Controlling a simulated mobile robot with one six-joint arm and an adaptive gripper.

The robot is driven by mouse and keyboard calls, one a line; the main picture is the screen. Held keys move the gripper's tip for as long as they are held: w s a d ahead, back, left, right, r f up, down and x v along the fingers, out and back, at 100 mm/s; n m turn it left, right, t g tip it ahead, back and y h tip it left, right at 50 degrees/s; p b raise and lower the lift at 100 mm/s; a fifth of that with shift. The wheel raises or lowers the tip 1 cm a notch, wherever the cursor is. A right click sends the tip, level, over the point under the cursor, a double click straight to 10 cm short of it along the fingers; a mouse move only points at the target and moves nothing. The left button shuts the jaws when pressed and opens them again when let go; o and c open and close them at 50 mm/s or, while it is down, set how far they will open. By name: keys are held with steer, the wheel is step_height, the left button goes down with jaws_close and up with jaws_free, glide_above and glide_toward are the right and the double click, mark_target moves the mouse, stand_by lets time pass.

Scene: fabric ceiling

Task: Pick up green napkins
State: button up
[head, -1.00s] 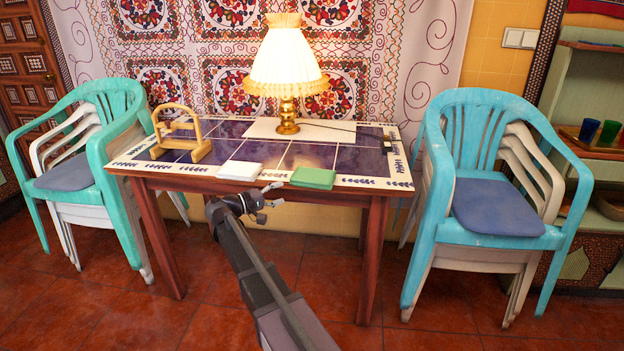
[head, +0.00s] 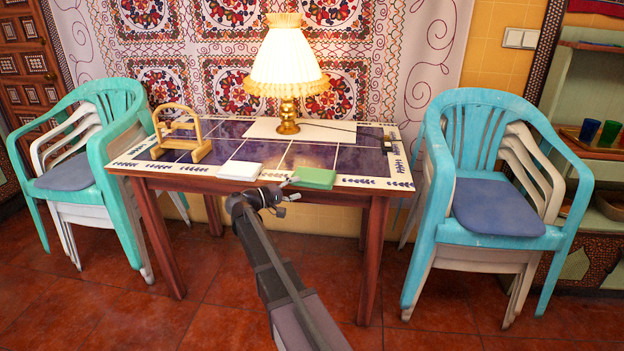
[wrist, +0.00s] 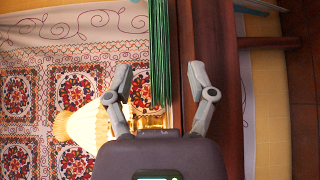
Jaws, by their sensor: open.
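The green napkins (head: 316,178) lie in a flat stack at the front edge of the table (head: 365,160). In the wrist view their layered green edge (wrist: 161,50) runs between my two fingers, beyond the fingertips. My gripper (head: 293,189) is open and empty, just in front of the stack's left front corner in the head view. Both fingers also show in the wrist view (wrist: 160,80), spread to either side of the stack. I cannot tell whether a finger touches it.
White napkins (head: 240,171) lie left of the green stack. A wooden holder (head: 178,135) stands at the table's left. A lit lamp (head: 288,75) stands behind on a white sheet. Stacked chairs flank the table, on the left (head: 110,150) and right (head: 490,180).

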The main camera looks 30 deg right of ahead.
mark_target(303, 185)
steer(key=shift+w+d, duration=0.2)
steer(key=shift+d, duration=0.85)
steer(key=shift+w+d, duration=0.15)
steer(key=shift+d, duration=0.9)
jaws_close()
